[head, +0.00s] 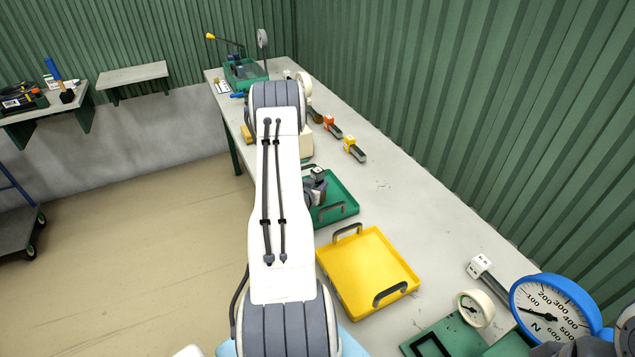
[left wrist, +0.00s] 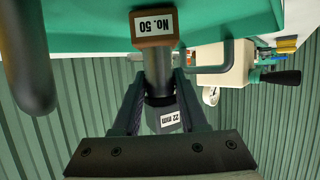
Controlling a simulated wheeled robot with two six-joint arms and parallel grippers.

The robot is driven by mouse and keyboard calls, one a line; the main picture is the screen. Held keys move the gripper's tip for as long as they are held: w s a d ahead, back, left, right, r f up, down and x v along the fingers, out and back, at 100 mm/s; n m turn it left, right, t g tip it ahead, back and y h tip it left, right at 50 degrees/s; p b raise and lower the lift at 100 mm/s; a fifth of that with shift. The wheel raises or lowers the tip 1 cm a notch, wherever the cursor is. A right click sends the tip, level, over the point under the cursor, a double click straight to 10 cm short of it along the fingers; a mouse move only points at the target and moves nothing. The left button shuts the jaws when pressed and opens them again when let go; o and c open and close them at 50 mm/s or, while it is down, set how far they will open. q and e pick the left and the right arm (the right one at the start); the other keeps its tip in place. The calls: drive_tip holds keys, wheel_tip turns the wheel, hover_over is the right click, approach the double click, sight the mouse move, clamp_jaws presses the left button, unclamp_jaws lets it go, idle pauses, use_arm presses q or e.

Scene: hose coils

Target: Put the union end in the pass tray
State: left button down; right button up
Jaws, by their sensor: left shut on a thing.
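My left gripper (head: 318,185) is shut on a grey fitting, the union end (left wrist: 157,65). The green tray (head: 345,208) is under and beside the gripper. It fills the top of the left wrist view (left wrist: 85,25). I cannot tell whether the fitting touches the tray. My arm hides part of the tray. My right gripper is not clearly seen.
A yellow tray (head: 366,270) with grey handles lies nearer, apparently empty. Yellow (head: 353,147) and orange (head: 331,125) fittings lie farther along the bench. A white-ended fitting (head: 479,266) and a blue dial gauge (head: 552,308) are at right.

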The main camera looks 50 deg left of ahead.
use_arm(q)
drive_tip(key=shift+f, duration=0.1)
drive_tip(key=c, duration=0.9)
unclamp_jaws()
drive_tip(key=shift+f, duration=0.15)
drive_tip(key=o, duration=0.5)
drive_tip(key=shift+c, duration=0.2)
